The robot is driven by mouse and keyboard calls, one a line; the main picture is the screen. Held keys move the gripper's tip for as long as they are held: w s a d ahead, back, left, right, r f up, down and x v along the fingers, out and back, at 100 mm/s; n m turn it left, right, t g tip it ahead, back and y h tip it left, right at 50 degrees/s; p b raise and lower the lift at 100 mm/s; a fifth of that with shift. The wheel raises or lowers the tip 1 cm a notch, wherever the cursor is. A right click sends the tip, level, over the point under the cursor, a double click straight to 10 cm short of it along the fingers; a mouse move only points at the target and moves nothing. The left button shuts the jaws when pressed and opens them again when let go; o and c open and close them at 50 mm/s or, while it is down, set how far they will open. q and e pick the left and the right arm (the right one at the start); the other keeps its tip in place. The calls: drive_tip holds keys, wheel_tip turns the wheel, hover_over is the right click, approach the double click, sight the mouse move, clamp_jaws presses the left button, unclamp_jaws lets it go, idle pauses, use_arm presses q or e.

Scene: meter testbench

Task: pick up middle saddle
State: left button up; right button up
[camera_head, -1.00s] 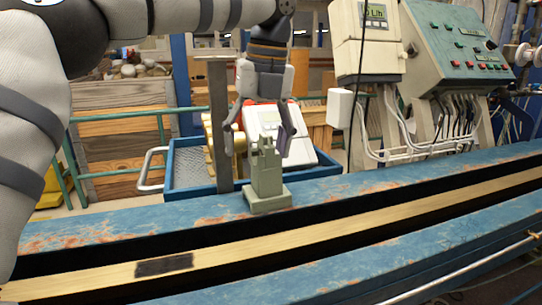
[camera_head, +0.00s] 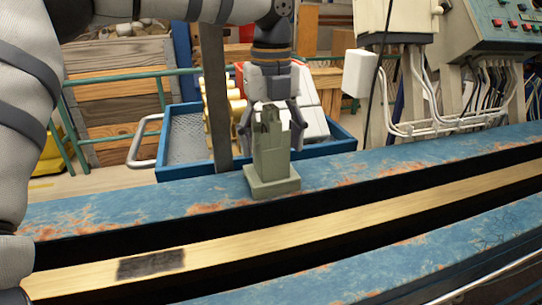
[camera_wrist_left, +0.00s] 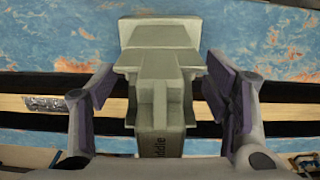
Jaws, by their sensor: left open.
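A grey-green saddle (camera_head: 271,160) stands upright on its square base on the blue, rust-stained bench rail (camera_head: 120,204). My left gripper (camera_head: 270,132) comes down from above, with its fingers spread on either side of the saddle's upper part. In the left wrist view the saddle (camera_wrist_left: 160,75) lies between the two open fingers of the left gripper (camera_wrist_left: 160,105), with gaps visible on both sides. Part of a dark label is readable on its near end. My right gripper is not in view.
A blue tray (camera_head: 190,170) with yellow metal parts and a white-and-red device (camera_head: 312,118) stands behind the bench. A grey upright post (camera_head: 216,100) rises just left of the saddle. A wooden strip (camera_head: 330,216) runs along the bench between black gaps.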

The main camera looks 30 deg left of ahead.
use_arm(q)
drive_tip(key=shift+f, duration=0.65)
drive_tip(key=shift+c, duration=0.6)
clamp_jaws()
drive_tip(key=shift+r, duration=0.1)
